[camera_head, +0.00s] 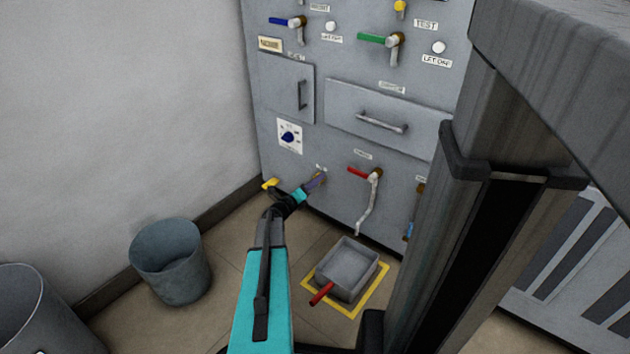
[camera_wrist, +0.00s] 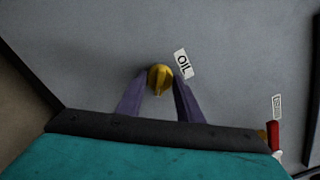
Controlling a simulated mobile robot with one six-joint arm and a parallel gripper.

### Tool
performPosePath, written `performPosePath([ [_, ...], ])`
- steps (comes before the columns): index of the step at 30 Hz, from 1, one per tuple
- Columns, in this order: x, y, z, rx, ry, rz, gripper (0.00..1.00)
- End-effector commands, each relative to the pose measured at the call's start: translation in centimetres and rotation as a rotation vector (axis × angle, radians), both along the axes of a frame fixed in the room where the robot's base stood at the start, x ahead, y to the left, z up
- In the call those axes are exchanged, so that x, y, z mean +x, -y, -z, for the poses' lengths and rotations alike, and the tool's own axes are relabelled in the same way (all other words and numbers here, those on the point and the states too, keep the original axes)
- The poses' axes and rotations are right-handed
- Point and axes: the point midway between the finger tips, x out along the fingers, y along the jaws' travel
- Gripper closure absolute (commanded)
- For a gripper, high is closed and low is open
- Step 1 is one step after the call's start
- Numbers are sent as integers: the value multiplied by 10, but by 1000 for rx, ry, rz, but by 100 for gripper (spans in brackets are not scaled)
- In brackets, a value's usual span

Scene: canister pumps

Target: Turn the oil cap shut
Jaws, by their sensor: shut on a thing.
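The oil cap (camera_wrist: 160,79) is a round yellow knob with a raised ridge, on the grey panel beside a tilted label reading OIL (camera_wrist: 183,64). My gripper (camera_wrist: 160,84) has its two purple fingers on either side of the cap and is shut on it. In the head view my gripper (camera_head: 317,181) reaches the lower part of the cabinet front, and the cap is mostly hidden there by the fingers. How far the cap is turned cannot be told.
A red-handled valve (camera_head: 364,173) with a spout sits right of my gripper. Below it a grey pan (camera_head: 347,267) with a red handle stands in a yellow floor outline. A grey bin (camera_head: 170,262) stands on the floor at left.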

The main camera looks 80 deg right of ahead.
Motion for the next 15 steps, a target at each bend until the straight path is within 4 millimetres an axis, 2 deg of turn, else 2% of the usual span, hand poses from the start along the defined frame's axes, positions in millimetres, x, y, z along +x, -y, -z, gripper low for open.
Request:
performPosePath([
  [15, 1, 1, -3, 226, -402, -2, 89],
])
